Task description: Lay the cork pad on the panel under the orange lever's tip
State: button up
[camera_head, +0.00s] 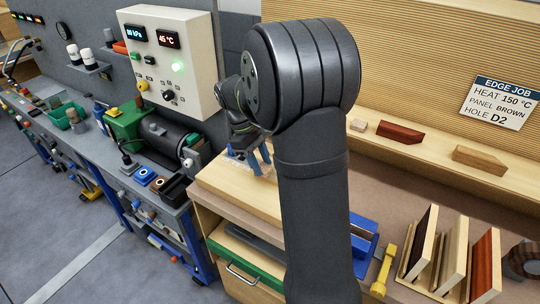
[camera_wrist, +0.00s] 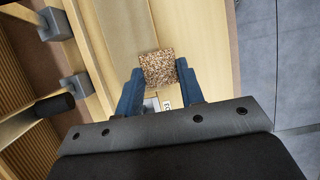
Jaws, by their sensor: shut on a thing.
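My gripper (camera_head: 258,160) is over the light wooden worktop (camera_head: 240,197) in the head view, with its blue fingers pointing down. In the wrist view my gripper (camera_wrist: 160,76) is shut on the square, speckled brown cork pad (camera_wrist: 157,68), held between the fingertips. Pale wood lies below the pad in the wrist view; I cannot tell which part of it is the panel. I cannot make out the orange lever in either view. My arm hides much of the worktop in the head view.
Grey blocks (camera_wrist: 57,24) and a dark round-ended rod (camera_wrist: 54,105) stand left of the fingers in the wrist view. A grey control box (camera_head: 170,60) is on the wall. Upright boards (camera_head: 452,255) stand at the right. A sign (camera_head: 502,102) reads EDGE JOB.

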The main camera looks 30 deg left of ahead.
jog(key=w, duration=0.5)
jog(key=shift+w, duration=0.1)
jog(key=shift+f, duration=0.75)
jog(key=shift+f, duration=0.1)
jog(key=o, duration=1)
jog(key=shift+c, duration=0.2)
jog(key=v, duration=1.2)
